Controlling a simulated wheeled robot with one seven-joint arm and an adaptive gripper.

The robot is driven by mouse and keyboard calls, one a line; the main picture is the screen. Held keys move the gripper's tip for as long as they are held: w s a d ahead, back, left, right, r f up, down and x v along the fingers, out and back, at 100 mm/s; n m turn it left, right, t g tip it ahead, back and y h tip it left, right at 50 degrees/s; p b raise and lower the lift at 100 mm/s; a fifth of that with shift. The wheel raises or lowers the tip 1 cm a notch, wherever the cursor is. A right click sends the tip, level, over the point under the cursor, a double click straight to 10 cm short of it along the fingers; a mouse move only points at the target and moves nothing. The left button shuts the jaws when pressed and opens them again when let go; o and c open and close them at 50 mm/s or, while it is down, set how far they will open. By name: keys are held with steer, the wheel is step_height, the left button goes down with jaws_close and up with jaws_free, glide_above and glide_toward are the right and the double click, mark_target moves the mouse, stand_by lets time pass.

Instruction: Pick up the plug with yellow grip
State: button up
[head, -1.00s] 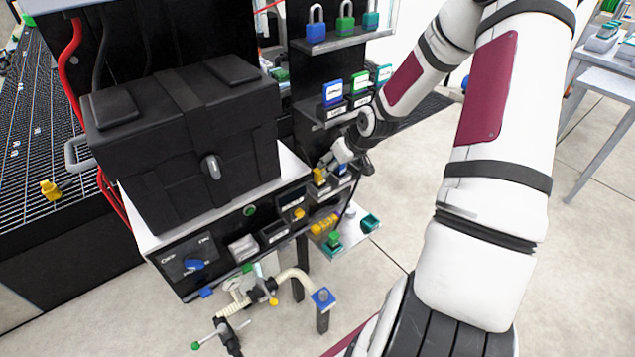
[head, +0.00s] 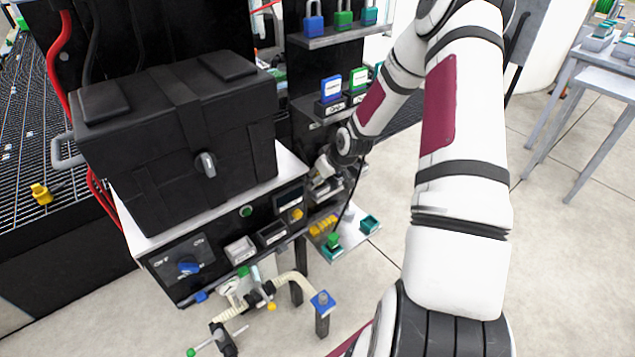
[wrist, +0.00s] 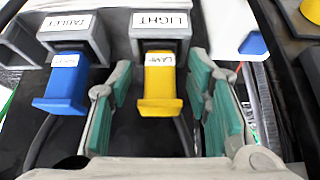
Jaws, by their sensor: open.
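The plug with yellow grip (wrist: 160,84) sits in a grey holder labelled LIGHT (wrist: 161,24) in the wrist view, with a small white label on its top and a dark cable below. My gripper (wrist: 161,98) is open, with one teal-padded finger on each side of the plug. A gap shows on both sides, so the fingers look apart from it. In the head view my gripper (head: 322,170) is at the lower shelf of the rack and hides the yellow plug.
A shelf above holds a blue device (head: 331,88) and a green one (head: 359,79). A lower tray holds yellow pieces (head: 322,225). A black case (head: 178,140) stands left.

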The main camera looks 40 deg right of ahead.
steer(key=shift+c, duration=0.2)
jaws_close()
steer(key=shift+r, duration=0.2)
steer(key=shift+r, duration=0.25)
step_height(320, 180, up, 3)
steer(key=shift+r+p, duration=0.15)
steer(key=shift+p, duration=0.4)
steer(key=s+p, duration=0.2)
steer(key=s, duration=1.4)
steer(key=shift+d+r, duration=0.45)
